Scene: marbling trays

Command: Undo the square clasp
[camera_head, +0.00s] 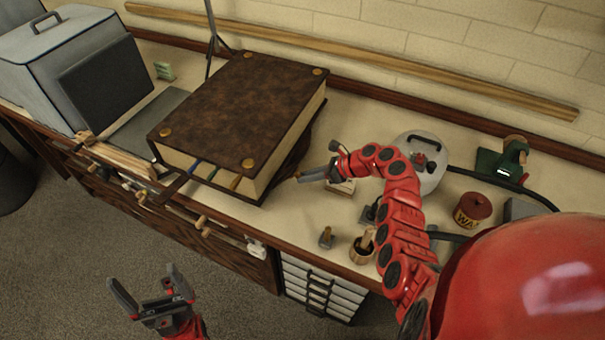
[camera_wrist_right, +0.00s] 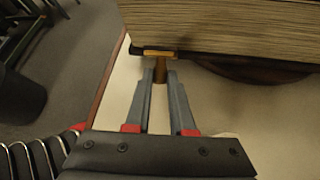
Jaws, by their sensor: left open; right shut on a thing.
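A large thick book (camera_head: 240,105) with a mottled brown cover and round brass studs lies on the bench in the head view. Its page edges (camera_wrist_right: 220,25) fill the top of the right wrist view. A brass clasp (camera_wrist_right: 160,53) with a flat plate and a short stem sits at the book's lower edge. My right gripper (camera_wrist_right: 160,78) is shut on the clasp's stem, close beside the book. The clasp's full shape is partly hidden by the fingers, so I cannot tell if it is square. My left gripper (camera_head: 146,292) is open and empty, in front of the bench above the floor.
A grey case (camera_head: 75,70) stands on the left of the bench. A wooden cup (camera_head: 362,250), a red tin (camera_head: 472,210), a round pale lidded thing (camera_head: 425,150) and a green tool (camera_head: 500,165) stand at right. Wooden handles (camera_head: 203,226) stick out along the front edge.

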